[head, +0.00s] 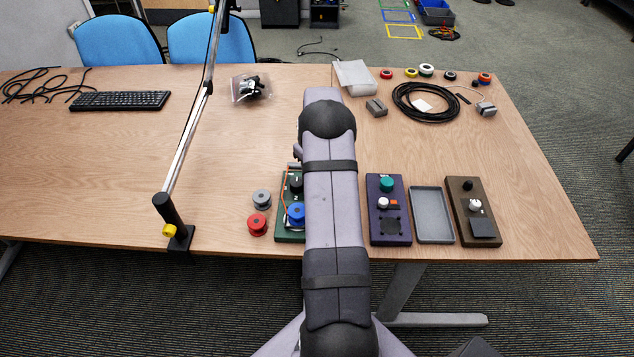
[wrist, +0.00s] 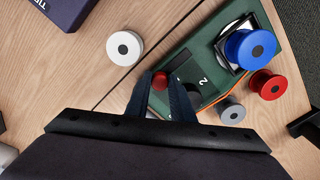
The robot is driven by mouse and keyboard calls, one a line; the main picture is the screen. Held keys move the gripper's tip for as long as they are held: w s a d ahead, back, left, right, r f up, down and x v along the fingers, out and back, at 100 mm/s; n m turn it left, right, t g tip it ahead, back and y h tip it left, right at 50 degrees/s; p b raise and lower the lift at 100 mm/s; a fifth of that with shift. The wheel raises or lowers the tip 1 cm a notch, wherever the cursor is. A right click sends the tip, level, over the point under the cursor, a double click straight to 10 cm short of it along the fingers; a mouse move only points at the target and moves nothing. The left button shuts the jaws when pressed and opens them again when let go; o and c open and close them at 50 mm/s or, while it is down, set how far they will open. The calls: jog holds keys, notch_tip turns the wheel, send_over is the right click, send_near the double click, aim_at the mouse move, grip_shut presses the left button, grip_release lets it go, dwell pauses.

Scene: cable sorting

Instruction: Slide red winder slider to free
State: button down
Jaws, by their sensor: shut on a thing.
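The green winder board (head: 284,233) lies on the table, mostly hidden behind my arm in the head view. It also shows in the wrist view (wrist: 190,58). A red slider knob (wrist: 159,78) stands on it near the printed "2". My gripper (wrist: 161,84) is shut on this red knob, with one dark finger on each side of it. The knob's track is hidden by the fingers. A blue spool (wrist: 247,46) sits on the board. In the head view my arm covers most of the gripper and the knob.
Beside the board are a red spool (head: 257,224) and a grey spool (head: 262,199). A white spool (wrist: 124,47) stands near the gripper. To the right are a purple board (head: 375,230), a grey tray (head: 432,238) and a brown board (head: 462,227). A pole base (head: 178,238) stands left.

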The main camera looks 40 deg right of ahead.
jog(key=shift+w+d+r, duration=0.15)
jog(key=shift+w+d, duration=0.05)
jog(key=c, duration=1.5)
grip_release()
jog(key=shift+c, duration=0.2)
jog(key=shift+r+b, duration=0.8)
jog(key=shift+r, duration=2.8)
jog(key=shift+a, duration=0.1)
